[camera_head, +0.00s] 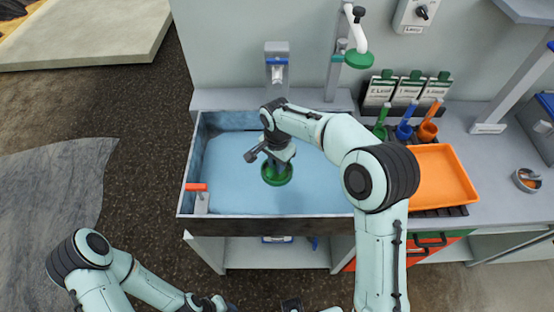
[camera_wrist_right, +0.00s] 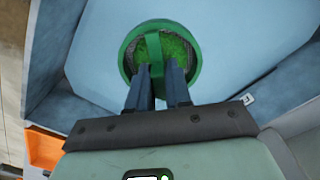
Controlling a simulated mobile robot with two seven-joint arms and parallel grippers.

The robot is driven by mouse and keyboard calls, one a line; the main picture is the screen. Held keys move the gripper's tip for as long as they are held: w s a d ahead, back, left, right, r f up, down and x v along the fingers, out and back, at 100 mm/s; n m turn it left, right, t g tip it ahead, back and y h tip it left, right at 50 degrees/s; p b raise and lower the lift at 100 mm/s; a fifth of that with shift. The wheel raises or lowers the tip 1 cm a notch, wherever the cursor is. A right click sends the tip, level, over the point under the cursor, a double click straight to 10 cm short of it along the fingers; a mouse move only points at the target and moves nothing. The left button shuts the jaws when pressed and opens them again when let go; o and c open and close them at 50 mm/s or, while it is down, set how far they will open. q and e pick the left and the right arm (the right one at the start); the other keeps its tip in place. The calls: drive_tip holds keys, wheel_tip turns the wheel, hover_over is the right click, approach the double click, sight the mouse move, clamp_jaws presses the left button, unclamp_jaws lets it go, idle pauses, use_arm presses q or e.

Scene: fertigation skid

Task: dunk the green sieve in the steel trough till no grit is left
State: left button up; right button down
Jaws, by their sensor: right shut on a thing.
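The green sieve (camera_head: 277,175) is round, with a green rim and a strap-like grip, inside the steel trough (camera_head: 262,226). The trough holds a pale blue surface that looks like water. My right gripper (camera_head: 277,158) comes down over the trough, shut on the sieve's grip. In the right wrist view the sieve (camera_wrist_right: 190,47) is beyond the fingers (camera_wrist_right: 160,75), its inside mottled green. I cannot tell whether grit is in it, or how deep it sits in the water. My left arm is low at the left; its gripper (camera_head: 215,303) is at the bottom edge, its jaws unclear.
An orange-handled lever (camera_head: 197,188) stands at the trough's front left corner. A grey tap (camera_head: 277,70) is behind the trough. A green-ended white pipe (camera_head: 358,60) hangs at the back. An orange tray (camera_head: 443,178) and coloured scoops (camera_head: 405,128) are to the right.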

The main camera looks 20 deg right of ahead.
wheel_tip(320, 180, down, 6)
drive_tip(key=b, duration=0.2)
drive_tip(key=shift+f+b, duration=0.2)
drive_tip(key=shift+b, duration=0.2)
use_arm(q)
drive_tip(key=s+f+b, duration=0.3)
drive_tip(key=f, duration=0.4)
drive_tip(key=shift+f+b, duration=0.2)
drive_tip(key=shift+b, duration=0.1)
use_arm(e)
drive_tip(key=shift+f, duration=3.3)
drive_tip(key=shift+r, duration=0.1)
drive_tip(key=shift+r+p, duration=2.75)
drive_tip(key=shift+r, duration=1.6)
drive_tip(key=shift+r+p, duration=1.25)
drive_tip(key=shift+r, duration=1.1)
drive_tip(key=shift+r+p, duration=1.1)
drive_tip(key=shift+r, duration=1.35)
use_arm(q)
drive_tip(key=w+r, duration=0.6)
drive_tip(key=r, duration=0.6)
drive_tip(key=shift+w, duration=0.2)
